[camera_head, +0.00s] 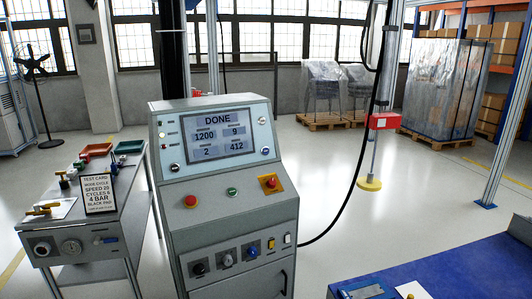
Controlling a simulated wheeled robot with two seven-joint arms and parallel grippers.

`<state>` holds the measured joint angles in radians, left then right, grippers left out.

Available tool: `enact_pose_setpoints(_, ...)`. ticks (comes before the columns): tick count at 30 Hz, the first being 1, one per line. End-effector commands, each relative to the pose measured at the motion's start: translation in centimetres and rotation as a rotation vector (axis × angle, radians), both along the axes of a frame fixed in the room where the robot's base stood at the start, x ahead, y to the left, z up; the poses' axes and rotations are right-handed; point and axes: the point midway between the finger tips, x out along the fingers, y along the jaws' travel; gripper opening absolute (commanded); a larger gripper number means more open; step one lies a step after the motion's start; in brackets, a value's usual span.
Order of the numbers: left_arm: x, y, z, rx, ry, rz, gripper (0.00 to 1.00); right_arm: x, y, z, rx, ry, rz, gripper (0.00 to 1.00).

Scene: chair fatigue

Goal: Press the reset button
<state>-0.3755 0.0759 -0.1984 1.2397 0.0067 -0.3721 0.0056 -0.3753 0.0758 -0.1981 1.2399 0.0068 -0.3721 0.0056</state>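The grey control console (225,220) stands in the middle, its screen (219,133) reading DONE with the numbers 1200, 9, 2 and 412. Its sloped panel carries a red button (190,201), a green button (232,192) and a red button on a yellow plate (270,183). The lower front has black knobs (198,269), a blue button (252,251) and a white switch (287,239). Labels are too small to read, so I cannot tell which is the reset button. Neither gripper is in view.
A grey cart (75,241) with a test card (97,194), gauge and brass valves stands left of the console. A blue-topped table (470,268) fills the lower right. A black cable (345,200) hangs right of the console. Open floor lies behind.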

Motion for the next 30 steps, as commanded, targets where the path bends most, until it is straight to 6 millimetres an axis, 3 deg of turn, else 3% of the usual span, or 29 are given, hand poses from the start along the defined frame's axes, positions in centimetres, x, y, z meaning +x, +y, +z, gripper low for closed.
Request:
enact_pose_setpoints(1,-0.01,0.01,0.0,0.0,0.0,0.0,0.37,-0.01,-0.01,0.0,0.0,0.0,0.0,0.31)
enact_pose_setpoints(6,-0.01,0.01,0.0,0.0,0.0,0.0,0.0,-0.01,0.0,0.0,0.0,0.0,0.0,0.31)
enact_pose_setpoints(30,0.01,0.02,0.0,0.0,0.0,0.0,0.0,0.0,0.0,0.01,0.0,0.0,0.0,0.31)
